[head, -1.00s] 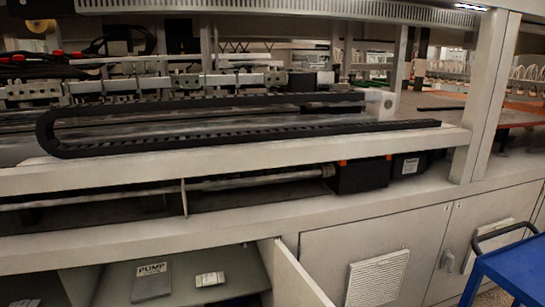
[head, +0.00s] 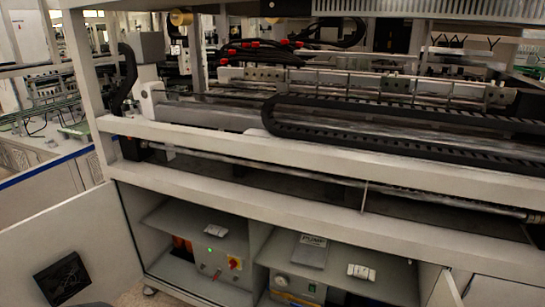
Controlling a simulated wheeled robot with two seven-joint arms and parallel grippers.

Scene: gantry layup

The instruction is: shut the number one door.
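A large light-grey door (head: 80,232) stands swung wide open at the lower left, hinged at the left end of the cabinet under the gantry. It has a black square fitting (head: 61,279) on its inner face. A second open door (head: 446,291) shows edge-on at the bottom right. No number is readable on either door, so I cannot tell which is number one. Neither gripper is in view.
The open cabinet holds a grey control box (head: 216,262) with a red and yellow switch, and a booklet marked PUMP (head: 309,250). A gantry beam (head: 230,149) and a black cable chain (head: 380,125) run above. Some bare floor (head: 130,295) shows between the left door and the cabinet.

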